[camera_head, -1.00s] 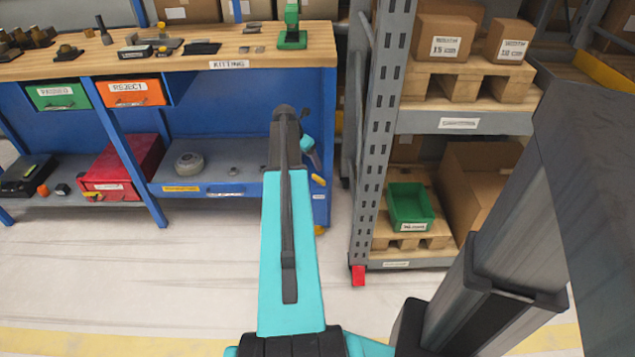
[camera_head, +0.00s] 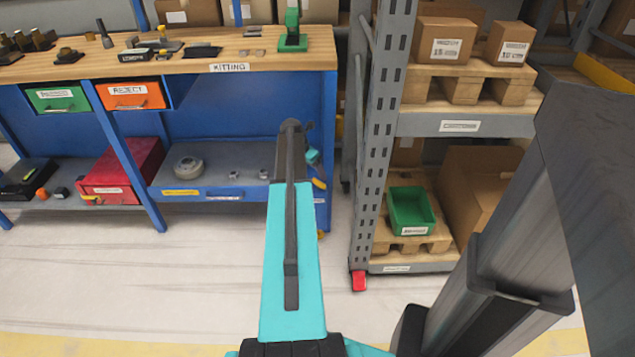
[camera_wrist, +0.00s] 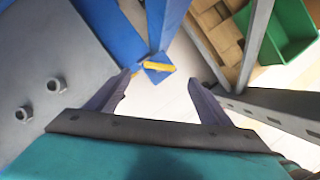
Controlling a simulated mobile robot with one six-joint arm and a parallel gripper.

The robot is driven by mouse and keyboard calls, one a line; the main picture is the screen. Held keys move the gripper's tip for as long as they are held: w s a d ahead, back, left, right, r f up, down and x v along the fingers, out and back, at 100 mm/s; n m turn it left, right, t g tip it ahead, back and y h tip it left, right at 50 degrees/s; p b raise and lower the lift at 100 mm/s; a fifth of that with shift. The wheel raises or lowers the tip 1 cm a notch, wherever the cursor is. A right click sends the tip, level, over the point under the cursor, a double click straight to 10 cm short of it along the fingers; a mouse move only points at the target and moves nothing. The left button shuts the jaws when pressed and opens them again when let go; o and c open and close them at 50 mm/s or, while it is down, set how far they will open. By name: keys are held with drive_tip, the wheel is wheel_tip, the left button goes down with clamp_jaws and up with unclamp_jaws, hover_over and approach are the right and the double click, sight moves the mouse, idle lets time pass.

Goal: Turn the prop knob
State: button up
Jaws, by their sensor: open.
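A small yellow bar (camera_wrist: 158,67) sits on a blue plate at the foot of a blue bench post in the wrist view. It may be the prop knob, but I cannot tell for sure. In the head view a yellow piece (camera_head: 319,184) shows by the right end of the blue bench, partly beside my arm. My gripper (camera_wrist: 160,82) is open and empty. Its two fingers point toward the yellow bar, which lies beyond the gap between the tips and apart from them. In the head view my arm hides most of the gripper.
The blue bench's lower shelf (camera_head: 215,183) bears two small grey fittings (camera_wrist: 55,85) and a round grey object (camera_head: 187,167). A grey rack (camera_head: 381,130) with a green bin (camera_head: 411,212) stands close on the right. The floor before the bench is clear.

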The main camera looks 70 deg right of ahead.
sight(319, 182)
drive_tip(key=b+x, duration=0.1)
drive_tip(key=x, duration=0.7)
drive_tip(key=shift+f, duration=0.15)
drive_tip(key=c, duration=1)
drive_tip(key=shift+a, duration=0.15)
drive_tip(key=shift+c, duration=0.2)
